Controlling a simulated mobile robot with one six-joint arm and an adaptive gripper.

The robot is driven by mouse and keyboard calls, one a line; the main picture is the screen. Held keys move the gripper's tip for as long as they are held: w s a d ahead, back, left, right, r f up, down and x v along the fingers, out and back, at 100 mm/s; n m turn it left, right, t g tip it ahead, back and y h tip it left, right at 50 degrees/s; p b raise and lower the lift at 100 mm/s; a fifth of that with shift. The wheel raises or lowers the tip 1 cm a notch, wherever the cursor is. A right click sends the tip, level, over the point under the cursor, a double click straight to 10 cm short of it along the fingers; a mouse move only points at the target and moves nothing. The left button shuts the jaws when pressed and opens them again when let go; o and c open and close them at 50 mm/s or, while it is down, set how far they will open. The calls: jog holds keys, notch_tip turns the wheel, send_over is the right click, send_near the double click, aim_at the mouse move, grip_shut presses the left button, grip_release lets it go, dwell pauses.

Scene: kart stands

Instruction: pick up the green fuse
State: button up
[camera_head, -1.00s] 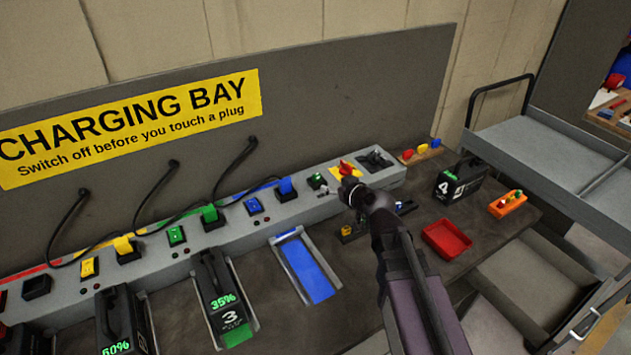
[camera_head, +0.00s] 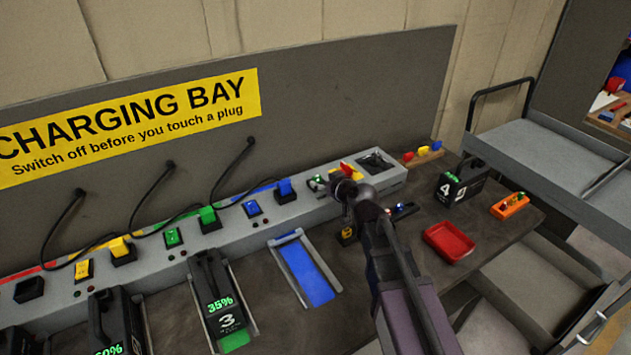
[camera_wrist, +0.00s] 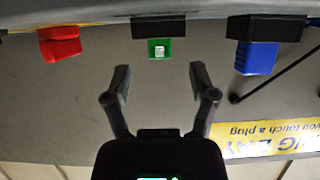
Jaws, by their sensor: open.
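The green fuse (camera_wrist: 159,48) shows in the wrist view, seated in a black holder, with a small white mark on its face. In the head view the small green piece (camera_head: 317,182) sits on the grey console, between a blue plug and a red piece. My gripper (camera_wrist: 160,72) is open and empty. In the wrist view its two fingers point toward the fuse, one to each side of its line and apart from it. In the head view my arm hides much of the gripper, close to the right of the fuse.
A blue plug (camera_wrist: 257,58) and a red piece (camera_wrist: 60,43) flank the fuse in the wrist view. A red tray (camera_head: 449,241), battery 4 (camera_head: 461,184) and an orange holder (camera_head: 510,205) stand on the table to the right. A blue bay (camera_head: 305,271) lies empty in front.

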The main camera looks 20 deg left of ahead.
aim_at(318, 177)
jog(key=shift+b+x, duration=0.65)
jog(key=shift+x, duration=1.6)
jog(key=shift+r, duration=0.15)
jog(key=c, duration=0.9)
